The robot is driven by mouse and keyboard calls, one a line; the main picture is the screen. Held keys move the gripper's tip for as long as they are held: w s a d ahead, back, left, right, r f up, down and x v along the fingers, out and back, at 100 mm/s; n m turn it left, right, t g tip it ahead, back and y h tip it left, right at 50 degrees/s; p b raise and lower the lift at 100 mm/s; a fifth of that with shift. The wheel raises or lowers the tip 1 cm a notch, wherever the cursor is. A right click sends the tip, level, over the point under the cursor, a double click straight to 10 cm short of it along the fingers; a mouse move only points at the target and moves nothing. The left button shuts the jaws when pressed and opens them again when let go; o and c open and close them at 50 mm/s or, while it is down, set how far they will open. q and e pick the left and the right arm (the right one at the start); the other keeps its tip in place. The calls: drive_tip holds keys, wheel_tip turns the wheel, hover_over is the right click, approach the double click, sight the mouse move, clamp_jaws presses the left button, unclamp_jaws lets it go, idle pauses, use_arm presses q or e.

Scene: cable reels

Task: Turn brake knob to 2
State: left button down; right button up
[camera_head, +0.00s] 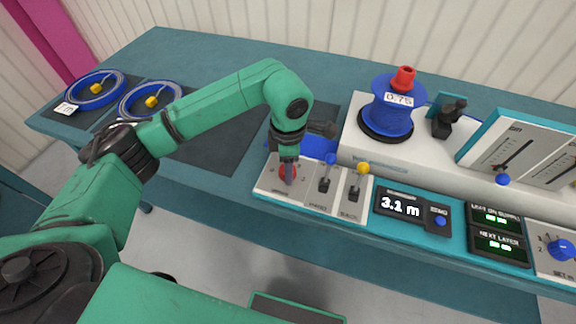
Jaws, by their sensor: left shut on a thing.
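My left arm reaches in from the left, and its gripper (288,180) points down at the left end of the control strip. The gripper is shut on a red knob (283,171) on a pale panel, which it partly hides. I cannot read a brake label there. A blue dial knob (561,249) with number marks, 2 among them, sits on a white panel at the far right, its lower label only partly legible. My right gripper is not in view.
Two levers, blue-tipped (328,172) and yellow-tipped (357,181), stand just right of the gripper. A display (399,206) reads 3.1 m. A blue reel (387,110) with a red top stands on the white housing (357,140). Blue cable coils (96,89) lie at left.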

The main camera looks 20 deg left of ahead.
use_arm(q)
drive_tip(key=shift+w+r, duration=0.1)
drive_tip(key=shift+r, duration=0.05)
drive_tip(key=shift+c, duration=1.5)
unclamp_jaws()
wheel_tip(320, 180, up, 14)
drive_tip(key=shift+s+r+b, duration=0.25)
drive_tip(key=shift+s+b, duration=0.1)
drive_tip(key=shift+b, duration=0.1)
drive_tip(key=shift+d+f, duration=0.1)
